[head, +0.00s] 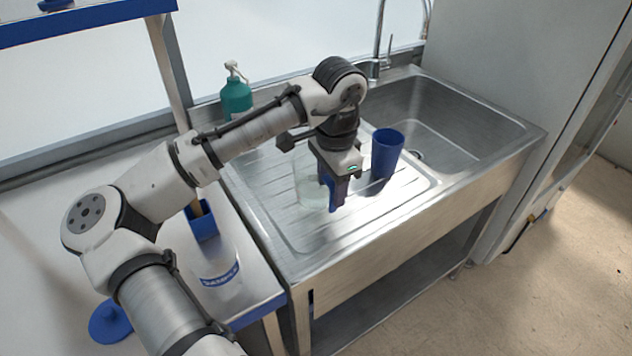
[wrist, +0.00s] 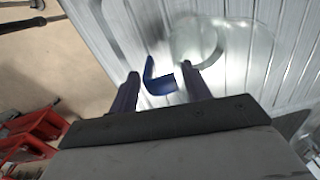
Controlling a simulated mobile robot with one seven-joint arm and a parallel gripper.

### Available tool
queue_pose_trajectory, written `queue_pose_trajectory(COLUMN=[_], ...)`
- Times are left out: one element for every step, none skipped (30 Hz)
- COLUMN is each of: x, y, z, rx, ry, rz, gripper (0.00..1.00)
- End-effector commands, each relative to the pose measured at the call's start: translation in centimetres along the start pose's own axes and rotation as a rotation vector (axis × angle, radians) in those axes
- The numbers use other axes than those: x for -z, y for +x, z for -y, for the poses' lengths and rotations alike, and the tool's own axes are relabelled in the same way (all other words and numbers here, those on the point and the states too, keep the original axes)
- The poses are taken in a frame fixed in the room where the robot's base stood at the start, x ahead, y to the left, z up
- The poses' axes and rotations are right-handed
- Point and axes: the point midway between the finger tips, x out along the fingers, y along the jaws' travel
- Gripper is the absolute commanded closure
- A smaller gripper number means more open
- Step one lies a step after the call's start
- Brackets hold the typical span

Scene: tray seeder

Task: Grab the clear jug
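The clear jug (head: 311,190) stands on the ribbed draining board, faint and see-through, just left of my gripper (head: 335,192) in the head view. In the wrist view the clear jug (wrist: 240,45) is at the upper right, beyond the right finger. My gripper (wrist: 160,72) points down at the board with its two fingers apart. A blue angled piece (wrist: 158,84) shows between the fingers, with gaps visible on both sides. It looks like the jug's handle, but I cannot tell for certain. Part of the jug is hidden behind my gripper in the head view.
A blue cup (head: 387,152) stands close right of my gripper on the board. The sink basin (head: 440,120) lies farther right. A green pump bottle (head: 236,97) stands behind. A blue container (head: 202,222) and a labelled clear vessel (head: 222,285) are on the left bench.

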Motion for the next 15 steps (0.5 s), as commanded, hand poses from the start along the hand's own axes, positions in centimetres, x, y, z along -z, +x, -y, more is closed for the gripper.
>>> queue_pose_trajectory(x=[0.0, 0.0, 0.0, 0.0, 0.0, 0.0, 0.0, 0.0, 0.0, 0.0, 0.0, 0.01, 0.01, 0.01, 0.01], y=[-0.02, -0.02, -0.02, -0.03, -0.03, -0.03, -0.03, -0.03, -0.03, -0.03, -0.03, -0.08, -0.08, -0.08, -0.08], z=[0.01, 0.01, 0.01, 0.01, 0.01, 0.01, 0.01, 0.01, 0.01, 0.01, 0.01, 0.03, 0.03, 0.03, 0.02], rx=[0.0, 0.0, 0.0, 0.0, 0.0, 0.0, 0.0, 0.0, 0.0, 0.0, 0.0, 0.001, 0.001, 0.001, 0.001], ry=[0.0, 0.0, 0.0, 0.0, 0.0, 0.0, 0.0, 0.0, 0.0, 0.0, 0.0, -0.001, 0.0, 0.0, 0.0], rz=[0.0, 0.0, 0.0, 0.0, 0.0, 0.0, 0.0, 0.0, 0.0, 0.0, 0.0, -0.001, -0.001, 0.0, 0.0], gripper=[0.59, 0.63, 0.68, 0.72, 0.76, 0.81, 0.85, 0.89, 0.94, 0.98, 1.0, 1.0, 1.0, 1.0, 1.0])
